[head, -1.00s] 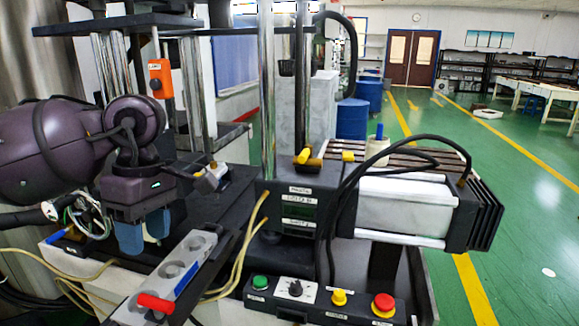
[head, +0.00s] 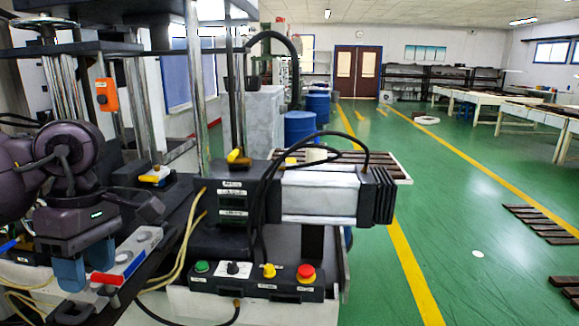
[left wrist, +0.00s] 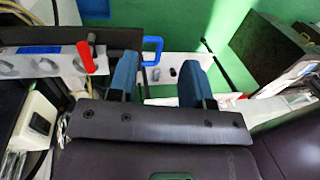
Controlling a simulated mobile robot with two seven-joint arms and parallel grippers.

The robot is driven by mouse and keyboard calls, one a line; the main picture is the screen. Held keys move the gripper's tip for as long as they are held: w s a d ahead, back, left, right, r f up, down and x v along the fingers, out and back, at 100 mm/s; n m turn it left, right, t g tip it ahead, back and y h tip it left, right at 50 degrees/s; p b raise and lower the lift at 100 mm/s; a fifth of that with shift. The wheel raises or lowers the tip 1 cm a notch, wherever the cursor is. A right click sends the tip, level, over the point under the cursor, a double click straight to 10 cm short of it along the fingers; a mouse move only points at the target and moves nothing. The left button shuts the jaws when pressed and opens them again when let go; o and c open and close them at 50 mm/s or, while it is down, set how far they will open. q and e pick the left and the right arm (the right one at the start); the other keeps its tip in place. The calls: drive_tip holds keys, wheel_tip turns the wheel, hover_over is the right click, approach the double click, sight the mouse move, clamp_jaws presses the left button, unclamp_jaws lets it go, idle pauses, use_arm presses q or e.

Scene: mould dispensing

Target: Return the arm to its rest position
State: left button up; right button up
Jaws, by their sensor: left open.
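My left arm comes in from the left in the head view. Its left gripper (head: 86,272) points down at the lower left, its two blue fingertips apart with nothing between them. In the left wrist view the gripper (left wrist: 157,80) is also open and empty, with a gap between the blue fingers. Below and beyond the fingers there is a white strip with a red lever (left wrist: 86,57) and a blue loop handle (left wrist: 153,46). In the head view the red lever (head: 107,279) is just right of the fingers. My right gripper is out of view.
The press machine (head: 230,210) with its motor stands in the centre. A button box (head: 258,280) with green, yellow and red buttons sits in front. Yellow cables (head: 187,240) hang near the arm. Green floor (head: 440,210) is open to the right, with dark slats (head: 540,222) lying there.

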use_arm(q)
drive_tip(key=s+d+f+n+g+h, duration=0.2)
drive_tip(key=d+f+n+h, duration=0.15)
drive_tip(key=d+h, duration=0.45)
drive_tip(key=s+d+f+n+g+h, duration=0.1)
drive_tip(key=s+d+f+n+h, duration=0.15)
drive_tip(key=d+f+h, duration=0.45)
drive_tip(key=w+a+f+m+t+y, duration=0.1)
drive_tip(key=a+f+m+t+y, duration=0.3)
drive_tip(key=m+t, duration=0.6)
drive_tip(key=w+a+f+m+t+y, duration=0.1)
drive_tip(key=f+m+t, duration=0.4)
drive_tip(key=m, duration=0.9)
drive_tip(key=w+a+f+m+t+y, duration=0.25)
drive_tip(key=f+m+t, duration=0.25)
drive_tip(key=m+t, duration=0.5)
drive_tip(key=s+a+f+n+g+y, duration=0.3)
drive_tip(key=s+f+n+g, duration=0.1)
drive_tip(key=s+f, duration=0.3)
drive_tip(key=s+a+f+n+g+y, duration=0.3)
drive_tip(key=s+f+n+g+y, duration=0.1)
drive_tip(key=s+f, duration=0.3)
wheel_tip(320, 180, down, 3)
drive_tip(key=shift+s+r+n+g, duration=0.2)
drive_tip(key=shift+s+n+g, duration=0.2)
drive_tip(key=shift+n, duration=0.5)
drive_tip(key=shift+a, duration=0.1)
